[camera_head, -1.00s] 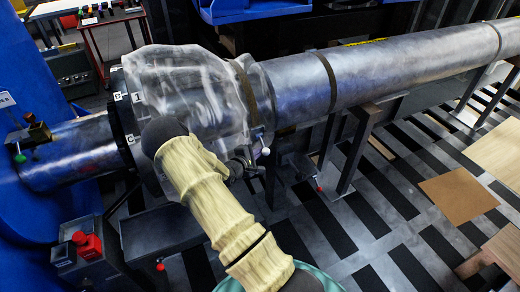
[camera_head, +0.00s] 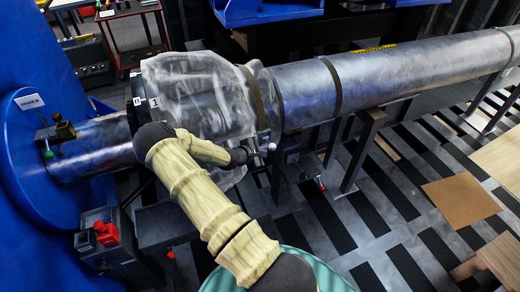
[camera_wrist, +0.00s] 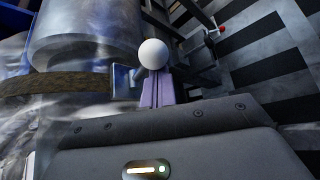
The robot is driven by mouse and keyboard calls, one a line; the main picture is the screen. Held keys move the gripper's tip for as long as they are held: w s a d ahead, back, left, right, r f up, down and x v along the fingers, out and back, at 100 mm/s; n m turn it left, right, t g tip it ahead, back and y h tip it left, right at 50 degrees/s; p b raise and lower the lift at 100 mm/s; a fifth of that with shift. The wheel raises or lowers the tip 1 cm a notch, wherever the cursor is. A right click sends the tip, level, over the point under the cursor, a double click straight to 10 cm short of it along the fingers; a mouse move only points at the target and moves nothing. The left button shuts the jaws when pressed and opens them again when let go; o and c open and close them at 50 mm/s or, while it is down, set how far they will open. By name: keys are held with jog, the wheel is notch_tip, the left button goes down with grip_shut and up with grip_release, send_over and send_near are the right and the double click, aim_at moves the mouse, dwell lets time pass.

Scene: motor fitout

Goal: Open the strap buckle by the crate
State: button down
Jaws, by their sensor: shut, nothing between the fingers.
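A brown strap (camera_head: 256,95) circles the metal pipe at the edge of the clear plastic wrap. Its buckle lever ends in a white ball knob (camera_head: 271,147), low on the pipe's near side. In the wrist view the strap (camera_wrist: 50,86) runs in from the left to a small metal buckle plate (camera_wrist: 121,78), with the white ball (camera_wrist: 152,53) beside it. My gripper (camera_wrist: 160,82) is shut and empty. Its pale purple fingers point at the ball, which covers their tips; I cannot tell whether they touch. I cannot pick out a crate.
A second band (camera_head: 336,85) circles the pipe (camera_head: 400,72) farther right. Dark stands hold the pipe. A red-knobbed box (camera_head: 103,236) and a blue round housing (camera_head: 40,130) stand at left.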

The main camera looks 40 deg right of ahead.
jog(key=shift+w+d+r+p, duration=0.1)
jog(key=shift+r+p, duration=0.2)
jog(key=shift+r, duration=0.2)
jog(key=shift+w+d+r+p, duration=0.1)
jog(key=shift+r+p, duration=0.15)
jog(key=shift+r, duration=0.2)
jog(key=shift+w+r, duration=0.2)
jog(key=shift+f, duration=0.1)
notch_tip(320, 180, down, 5)
jog(key=a+b, duration=0.1)
jog(key=b, duration=0.2)
jog(key=w+a+r, duration=0.2)
jog(key=a+r, duration=0.4)
jog(key=a, duration=0.2)
jog(key=shift+w+r+b, duration=0.15)
jog(key=shift+r+b, duration=0.15)
jog(key=shift+b, duration=0.1)
jog(key=shift+w+a, duration=0.1)
